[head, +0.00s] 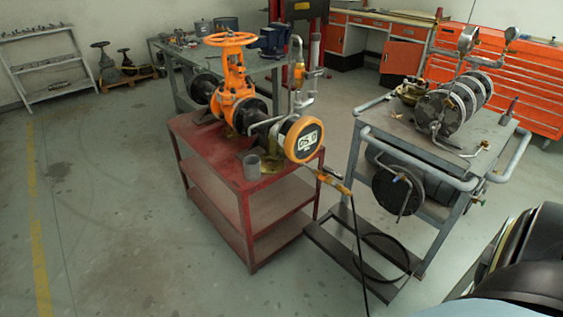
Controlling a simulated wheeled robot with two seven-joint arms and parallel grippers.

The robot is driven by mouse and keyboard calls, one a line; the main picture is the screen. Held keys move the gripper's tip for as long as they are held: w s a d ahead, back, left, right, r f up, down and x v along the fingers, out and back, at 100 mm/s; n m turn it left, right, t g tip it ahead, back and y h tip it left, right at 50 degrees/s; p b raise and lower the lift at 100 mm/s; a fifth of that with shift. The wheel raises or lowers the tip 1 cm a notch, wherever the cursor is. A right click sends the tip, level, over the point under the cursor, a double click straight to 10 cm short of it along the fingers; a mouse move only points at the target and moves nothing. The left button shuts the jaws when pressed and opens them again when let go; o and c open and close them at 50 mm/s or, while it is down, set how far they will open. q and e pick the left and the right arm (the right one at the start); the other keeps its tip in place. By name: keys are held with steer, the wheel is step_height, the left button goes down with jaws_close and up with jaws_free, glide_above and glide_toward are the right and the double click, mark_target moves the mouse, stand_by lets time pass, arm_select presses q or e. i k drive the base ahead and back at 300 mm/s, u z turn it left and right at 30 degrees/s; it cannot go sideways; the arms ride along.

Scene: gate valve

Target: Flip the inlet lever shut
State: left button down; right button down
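An orange gate valve (233,88) with an orange handwheel (229,39) stands on a red cart (262,194). Its pipe run ends in a round orange-rimmed cap (303,139) with a white label. A small yellow lever-like fitting (335,184) sits low at the cart's right corner, where a black hose joins. A small orange part (299,74) is on the upright grey pipe behind. I cannot tell which of these is the inlet lever, or its position. Neither gripper is in view; only part of my arm shows at the lower right.
A grey cart (466,163) with a flanged pump-like unit stands close on the right. The black hose (362,245) hangs to the floor between the carts. A grey cup (251,166) sits on the red cart's front edge. The floor at left and front is clear.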

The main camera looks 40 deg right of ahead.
mark_target(326, 169)
steer(key=z, duration=0.4)
steer(key=i, duration=1.2)
steer(key=z, duration=0.85)
